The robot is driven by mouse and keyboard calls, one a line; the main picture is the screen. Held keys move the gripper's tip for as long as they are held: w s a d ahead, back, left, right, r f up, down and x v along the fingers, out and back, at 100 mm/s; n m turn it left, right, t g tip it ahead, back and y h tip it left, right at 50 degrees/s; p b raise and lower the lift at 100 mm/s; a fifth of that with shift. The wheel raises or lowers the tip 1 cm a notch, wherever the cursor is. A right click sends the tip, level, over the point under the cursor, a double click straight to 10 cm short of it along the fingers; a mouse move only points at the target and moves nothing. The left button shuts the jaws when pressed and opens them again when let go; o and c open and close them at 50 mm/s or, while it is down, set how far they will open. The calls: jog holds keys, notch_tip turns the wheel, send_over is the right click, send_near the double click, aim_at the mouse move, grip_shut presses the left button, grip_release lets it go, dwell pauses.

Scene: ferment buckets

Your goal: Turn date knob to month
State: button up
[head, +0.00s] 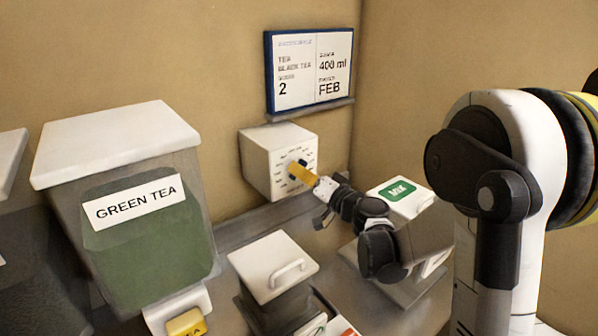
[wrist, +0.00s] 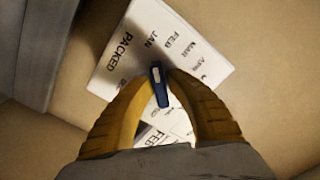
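The white date dial box (head: 262,165) is on the back wall, with a ring of month labels. In the wrist view its face (wrist: 200,65) reads PACKED, JAN, FEB, MAR and more. The small blue date knob (wrist: 163,92) has a white pointer mark, which points roughly at JAN. My gripper (wrist: 164,76) has its yellow fingertips on both sides of the knob, apparently closed on it. In the head view my gripper (head: 303,174) reaches the box's front and mostly hides the knob. A wall card (head: 310,70) reads BLACK TEA, 2, 400 ml, and FEB under a small heading.
A GREEN TEA bucket (head: 150,235) with a white lid stands left. A white-lidded container with a handle (head: 273,268) stands in front of the dial box. A white box with a green label (head: 412,203) is right of the gripper, close to my arm.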

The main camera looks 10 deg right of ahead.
grip_shut()
jog(key=shift+m+b, duration=0.4)
jog(key=shift+m, duration=0.6)
jog(key=m, duration=0.3)
jog(key=o, duration=0.6)
grip_release()
jog(key=shift+c, duration=0.2)
jog(key=shift+s+d, duration=0.1)
jog(key=v, duration=1.1)
jog(key=shift+s, duration=0.4)
